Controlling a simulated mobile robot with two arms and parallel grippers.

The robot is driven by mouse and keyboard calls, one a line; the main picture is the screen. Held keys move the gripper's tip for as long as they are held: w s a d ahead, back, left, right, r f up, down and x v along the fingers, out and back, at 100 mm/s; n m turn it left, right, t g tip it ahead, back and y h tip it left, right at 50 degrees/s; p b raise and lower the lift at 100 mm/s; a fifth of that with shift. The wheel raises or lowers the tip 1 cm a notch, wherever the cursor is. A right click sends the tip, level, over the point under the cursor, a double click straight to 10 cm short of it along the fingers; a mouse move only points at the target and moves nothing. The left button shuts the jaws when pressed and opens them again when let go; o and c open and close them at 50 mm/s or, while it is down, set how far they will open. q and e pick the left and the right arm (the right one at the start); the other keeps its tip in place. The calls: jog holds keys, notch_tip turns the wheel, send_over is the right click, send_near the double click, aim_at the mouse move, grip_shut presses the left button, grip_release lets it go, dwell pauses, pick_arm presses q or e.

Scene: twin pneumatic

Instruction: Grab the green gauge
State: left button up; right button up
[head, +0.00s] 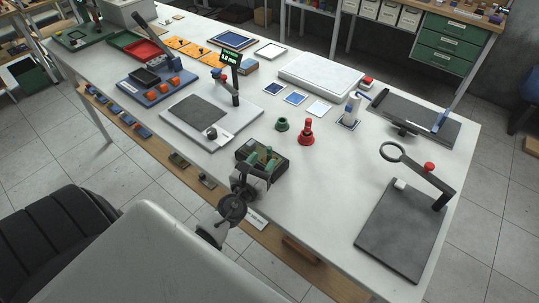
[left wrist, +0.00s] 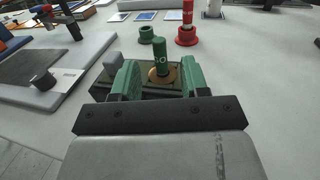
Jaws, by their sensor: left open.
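The green gauge (left wrist: 159,58) is an upright cylinder marked "GO" in the left wrist view. It stands on a round brassy seat (left wrist: 162,76) in a dark holder. My left gripper (left wrist: 159,80) is open, with one green-faced finger on each side of the gauge and a gap visible to both. In the head view my left gripper (head: 259,168) is over the dark holder (head: 278,153) near the front edge of the table, and partly hides the gauge. My right gripper is not in view.
A green ring (head: 282,124) and a red gauge in a red ring (head: 306,133) stand just beyond the holder. A grey plate fixture (head: 205,118) is to the left, another (head: 400,235) to the right.

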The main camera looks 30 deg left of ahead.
aim_at(268, 152)
pick_arm(q)
jog(key=w, duration=0.3)
jog(key=w+r+p, duration=0.1)
jog(key=shift+w+a, duration=0.25)
jog(key=shift+a, duration=0.05)
jog(key=shift+w+f, duration=0.15)
jog(key=shift+w, duration=0.05)
jog(key=shift+s, duration=0.1)
jog(key=shift+c, duration=0.7)
grip_shut()
